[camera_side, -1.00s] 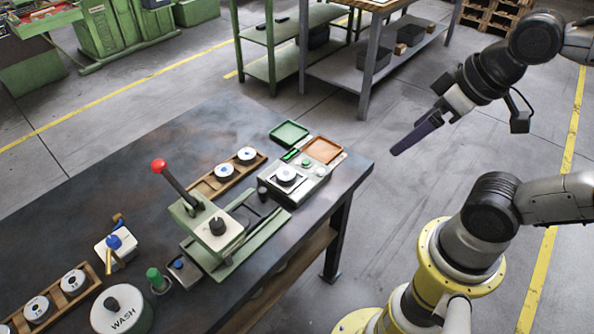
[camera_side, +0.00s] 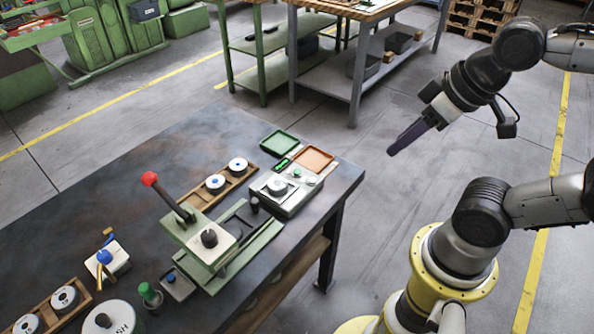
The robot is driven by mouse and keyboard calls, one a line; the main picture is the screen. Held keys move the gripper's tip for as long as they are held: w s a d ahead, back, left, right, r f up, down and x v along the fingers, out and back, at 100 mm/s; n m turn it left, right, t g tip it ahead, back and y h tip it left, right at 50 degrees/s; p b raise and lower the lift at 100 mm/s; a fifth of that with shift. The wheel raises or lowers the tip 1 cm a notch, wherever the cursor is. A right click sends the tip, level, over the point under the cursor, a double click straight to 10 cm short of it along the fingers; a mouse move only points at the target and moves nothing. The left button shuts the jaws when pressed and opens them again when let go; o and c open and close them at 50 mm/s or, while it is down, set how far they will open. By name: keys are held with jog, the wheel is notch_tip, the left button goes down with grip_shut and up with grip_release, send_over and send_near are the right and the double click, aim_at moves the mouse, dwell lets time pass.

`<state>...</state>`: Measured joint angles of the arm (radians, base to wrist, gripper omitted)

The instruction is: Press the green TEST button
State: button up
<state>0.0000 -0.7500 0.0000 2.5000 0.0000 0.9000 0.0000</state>
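A small green button (camera_side: 297,172) sits on the top of a grey test device (camera_side: 289,205) near the right end of the dark workbench. No lettering on it can be read at this size. A round pale disc with a dark centre (camera_side: 277,186) sits on the device, left of the green button. A white knob (camera_side: 311,181) is at its right. My gripper (camera_side: 393,151) hangs in the air to the right of the bench, apart from the device, with its dark fingers pointing down and left. The fingers overlap in this view, so their opening cannot be told.
A green tray (camera_side: 279,143) and an orange tray (camera_side: 313,159) lie behind the device. A press with a red-knobbed lever (camera_side: 150,179) stands to its left, beside a wooden rack (camera_side: 238,180) of discs.

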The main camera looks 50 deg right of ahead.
grip_shut()
dwell(1.2)
